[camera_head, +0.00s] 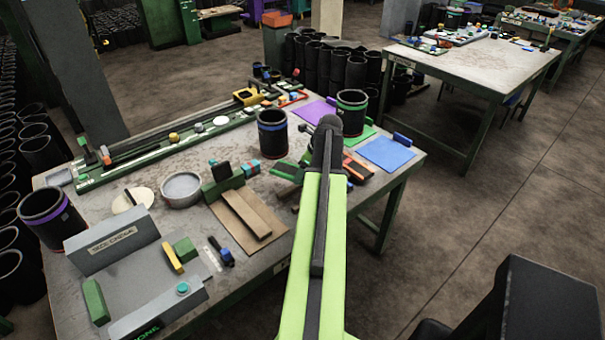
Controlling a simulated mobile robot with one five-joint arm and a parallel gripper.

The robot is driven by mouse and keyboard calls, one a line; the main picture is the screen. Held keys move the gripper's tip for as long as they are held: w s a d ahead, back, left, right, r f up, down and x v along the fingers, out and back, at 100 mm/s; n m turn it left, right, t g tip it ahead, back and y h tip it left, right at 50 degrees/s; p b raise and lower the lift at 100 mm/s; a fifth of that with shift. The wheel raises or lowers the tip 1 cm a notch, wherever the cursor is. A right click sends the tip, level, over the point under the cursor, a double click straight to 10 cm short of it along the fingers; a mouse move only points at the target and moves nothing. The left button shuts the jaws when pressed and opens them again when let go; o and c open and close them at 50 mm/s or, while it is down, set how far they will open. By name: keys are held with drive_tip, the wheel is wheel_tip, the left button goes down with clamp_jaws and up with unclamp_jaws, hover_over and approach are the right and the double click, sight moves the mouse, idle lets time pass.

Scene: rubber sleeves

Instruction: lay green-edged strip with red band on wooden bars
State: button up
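My arm (325,240), bright green with a black spine, reaches up the middle of the view over the table. Its far end hides what lies behind it. Dark and orange parts (358,170) show just right of the arm and green and dark parts (287,171) just left. I cannot tell which belong to my gripper, or whether it is open or shut. I cannot single out a green-edged strip with a red band; the arm may hide it. A brown wooden bar (245,212) lies on a flat tan board (264,239) left of the arm.
A long green fixture (134,165) runs along the table's back left. Dark sleeves with blue (272,139) and green (351,115) bands stand near the arm. A grey box (112,242) and purple-banded sleeve (46,216) stand at left. A blue sheet (386,152) lies at right.

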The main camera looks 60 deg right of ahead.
drive_tip(key=shift+f+b, duration=2.65)
drive_tip(key=shift+f, duration=0.3)
drive_tip(key=shift+f+b, duration=0.65)
drive_tip(key=o, duration=1.6)
drive_tip(key=shift+r, duration=0.1)
drive_tip(key=p+v, duration=1.5)
drive_tip(key=v, duration=0.1)
drive_tip(key=shift+r+p, duration=0.4)
drive_tip(key=shift+r, duration=0.05)
drive_tip(key=shift+s+r, duration=0.2)
drive_tip(key=shift+r, duration=0.05)
